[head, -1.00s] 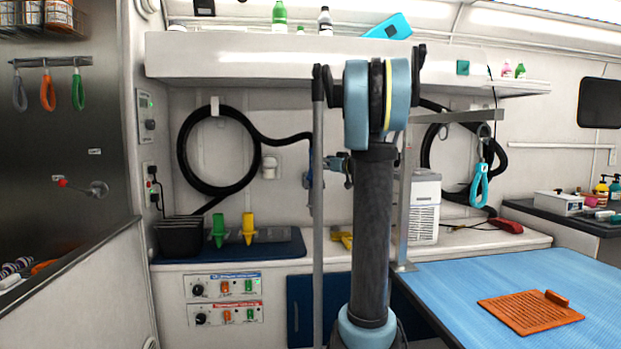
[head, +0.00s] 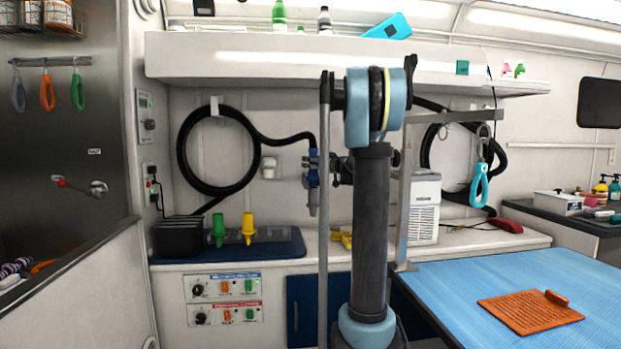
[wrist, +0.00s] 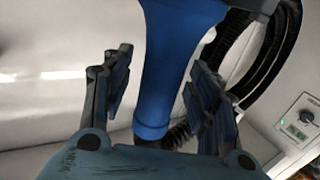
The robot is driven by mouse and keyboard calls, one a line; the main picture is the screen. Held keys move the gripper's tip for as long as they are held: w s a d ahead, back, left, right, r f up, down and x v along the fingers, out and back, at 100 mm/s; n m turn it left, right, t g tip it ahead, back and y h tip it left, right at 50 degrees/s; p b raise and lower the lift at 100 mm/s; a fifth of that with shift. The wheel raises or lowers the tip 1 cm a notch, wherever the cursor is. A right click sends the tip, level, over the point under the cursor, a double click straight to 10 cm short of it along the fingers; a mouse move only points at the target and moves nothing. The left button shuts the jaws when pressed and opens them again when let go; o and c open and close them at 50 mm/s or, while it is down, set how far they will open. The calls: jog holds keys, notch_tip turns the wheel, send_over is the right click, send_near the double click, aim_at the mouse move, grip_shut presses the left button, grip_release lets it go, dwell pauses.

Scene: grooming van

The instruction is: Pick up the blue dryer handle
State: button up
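The blue dryer handle (head: 313,181) hangs upright at the end of the black hose on the back wall, left of my arm in the head view. My gripper (head: 313,162) is level with its upper part. In the wrist view the handle (wrist: 166,75) stands between the two fingers of my gripper (wrist: 162,92). The fingers are spread, with a narrow gap showing on each side of the handle. The handle's top end is cut off by the wrist view's edge.
The black hose (head: 181,150) is coiled on a wall hook. A long white shelf (head: 240,57) overhangs the wall. Below are a dark blue mat (head: 280,250) with nozzles, a white box unit (head: 424,208), and a blue table (head: 450,277) at right.

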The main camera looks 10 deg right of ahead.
jog(key=c, duration=1)
jog(key=shift+o, duration=0.2)
jog(key=shift+s+r, duration=0.3)
jog(key=shift+r, duration=0.2)
jog(key=r, duration=0.6)
jog(key=shift+s, duration=0.35)
jog(key=s, duration=1.8)
jog(key=shift+s, duration=0.35)
